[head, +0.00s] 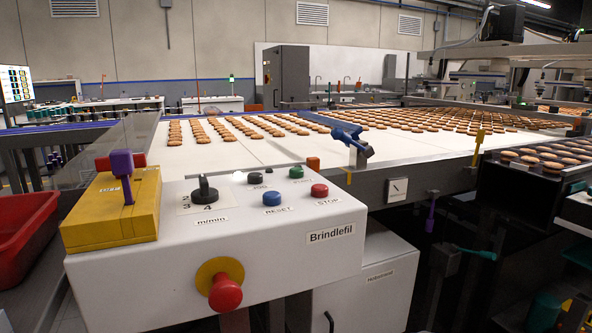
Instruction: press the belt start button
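A white control box (330,262) marked "Brindlefil" stands in the foreground of the head view. A green button (296,172) sits at the back right of its sloped top, its small label hard to read. In front of it are a blue button (272,198) labelled RESET and a red button (319,190) labelled STOP. A black dial (205,191) marked m/min is to the left. A red mushroom knob (225,292) on a yellow disc is on the front face. My gripper is not in view.
A yellow box (112,228) with a purple lever (124,174) stands on the panel's left end. Behind the panel, a white belt (200,160) carries rows of biscuits. A blue clamp-like part (350,138) is at its near edge. A red crate (22,235) is at left.

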